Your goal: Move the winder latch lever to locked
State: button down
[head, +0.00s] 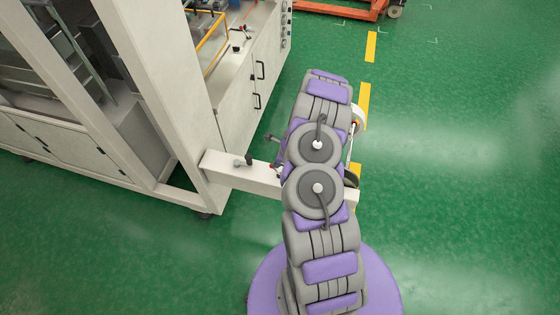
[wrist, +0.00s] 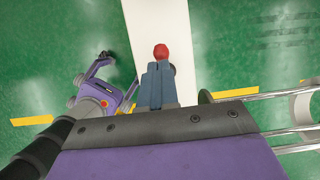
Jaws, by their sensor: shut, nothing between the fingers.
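The winder latch lever appears to show as a red rounded knob (wrist: 161,51) in the wrist view, over a white beam. The rest of the lever is hidden by my gripper. My gripper (wrist: 158,68) is shut and empty, its blue-grey fingers side by side. Its tips are right at the red knob in the picture; I cannot tell whether they touch it. In the head view the white beam (head: 228,173) juts right from the machine frame, and my arm covers part of it. The lever's position is not readable there.
A small dark fitting (head: 249,160) stands on the beam. The machine (head: 180,190) with its white frame and cabinets fills the left. A yellow dashed line (head: 371,46) runs along the green floor. An orange pallet truck (head: 335,9) is far back. The floor at right is clear.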

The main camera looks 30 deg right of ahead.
jog(key=shift+w+a+p, duration=0.25)
jog(key=shift+a+p, duration=0.05)
jog(key=shift+a, duration=0.05)
jog(key=shift+r, duration=0.1)
dwell(0.6)
jog(key=shift+r+p, duration=0.7)
jog(key=shift+p, duration=0.1)
jog(key=shift+r, duration=0.1)
